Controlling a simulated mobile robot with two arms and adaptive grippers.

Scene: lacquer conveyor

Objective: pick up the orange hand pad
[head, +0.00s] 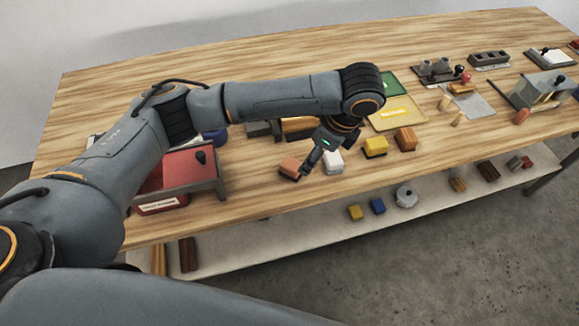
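My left gripper (310,167) reaches down from my arm to the near part of the wooden table. Its dark fingers are small in the view and overlap, so I cannot tell how far apart they are. A salmon-orange block (289,168), which looks like the orange hand pad, lies on the table just left of the fingertips. I cannot tell whether they touch it. A white block (333,163) lies just right of the fingers. An orange-brown block (405,139) and a yellow block (375,147) sit further right. My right gripper is not in view.
A red-topped box (176,170) stands at the left near edge of the wooden table (280,72). Green and yellow sheets (397,113) lie behind the blocks. Tools and holders (488,59) fill the right end. A lower shelf (330,222) carries several small items.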

